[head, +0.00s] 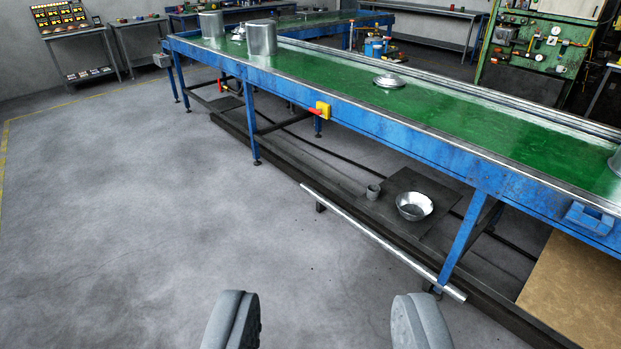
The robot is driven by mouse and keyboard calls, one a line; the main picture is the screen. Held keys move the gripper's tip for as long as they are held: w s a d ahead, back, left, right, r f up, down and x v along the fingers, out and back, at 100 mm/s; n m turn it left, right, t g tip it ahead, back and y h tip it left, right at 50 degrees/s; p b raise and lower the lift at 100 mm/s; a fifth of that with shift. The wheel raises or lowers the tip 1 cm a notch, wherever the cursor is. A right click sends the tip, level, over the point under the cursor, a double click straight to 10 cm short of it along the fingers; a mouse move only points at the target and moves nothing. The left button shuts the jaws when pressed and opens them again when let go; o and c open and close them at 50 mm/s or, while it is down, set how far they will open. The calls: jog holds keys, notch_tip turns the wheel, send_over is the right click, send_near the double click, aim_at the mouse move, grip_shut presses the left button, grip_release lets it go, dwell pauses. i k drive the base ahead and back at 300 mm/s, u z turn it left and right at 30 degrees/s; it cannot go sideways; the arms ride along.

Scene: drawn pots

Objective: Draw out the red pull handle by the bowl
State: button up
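A red handle (313,111) sticks out to the left from a yellow block (324,110) on the blue side rail of the conveyor. A shiny metal bowl (414,206) sits on a dark plate low under the conveyor, to the right of and below this handle. A second small red part (221,86) shows farther off under the conveyor; its shape is too small to tell. My gripper (326,322) is at the bottom edge, fingers wide apart and empty. It is well short of the handle and bowl and touches nothing visible.
The green-topped conveyor (440,108) runs from back left to right, with metal pots and a lid (389,81) on it. A silver rail (380,240) borders the low shelf. The grey floor at left is clear.

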aim_at(317, 111)
jog(key=u, duration=0.25)
jog(key=i, duration=4.2)
jog(key=z, duration=0.1)
